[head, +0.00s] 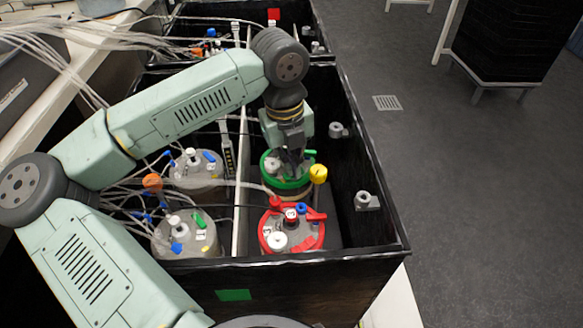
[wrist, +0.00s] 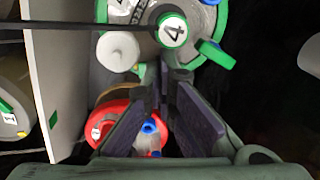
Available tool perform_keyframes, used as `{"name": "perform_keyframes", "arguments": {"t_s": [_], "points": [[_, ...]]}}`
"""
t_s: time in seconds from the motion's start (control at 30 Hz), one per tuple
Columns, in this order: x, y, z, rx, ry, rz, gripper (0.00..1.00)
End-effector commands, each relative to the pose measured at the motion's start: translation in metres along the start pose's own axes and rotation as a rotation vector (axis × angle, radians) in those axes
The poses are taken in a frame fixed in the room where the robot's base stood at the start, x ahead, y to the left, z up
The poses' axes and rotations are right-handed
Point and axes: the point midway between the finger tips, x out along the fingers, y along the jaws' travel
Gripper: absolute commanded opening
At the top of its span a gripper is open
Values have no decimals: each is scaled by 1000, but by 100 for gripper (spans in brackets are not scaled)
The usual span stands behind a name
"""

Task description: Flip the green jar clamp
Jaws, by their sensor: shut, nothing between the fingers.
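The green-ringed jar (head: 270,184) stands in the black box behind the red jar. Its green clamp lever (head: 309,152) sticks out at the right of the lid. In the wrist view the clamp lever (wrist: 216,55) is right of the cap marked 4 (wrist: 173,29), by the lid's edge. My gripper (head: 291,172) points down over the green jar and hides part of its lid. In the wrist view my gripper (wrist: 163,88) is shut and empty, its tips at the lid's near edge, below and left of the lever. I cannot tell whether they touch.
The red-ringed jar (head: 306,238) stands close in front, with a yellow-topped post (head: 318,173) beside the green jar. Two grey-lidded jars (head: 187,236) (head: 197,171) with tubes stand left of the white divider (head: 241,190). The box's right wall (head: 372,160) bounds the space.

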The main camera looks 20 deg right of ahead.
Motion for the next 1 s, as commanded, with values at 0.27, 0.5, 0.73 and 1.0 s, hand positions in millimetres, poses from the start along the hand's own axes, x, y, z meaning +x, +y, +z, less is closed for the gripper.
{"name": "perform_keyframes", "arguments": {"t_s": [0.27, 0.5, 0.73, 1.0], "points": [[6, -3, -1, 1, 8, 9, 0], [8, -15, -1, 2, 8, 4, 0], [8, -17, -2, 3, 9, 2, 0], [-9, -18, 3, 4, 6, 2, 0]]}}
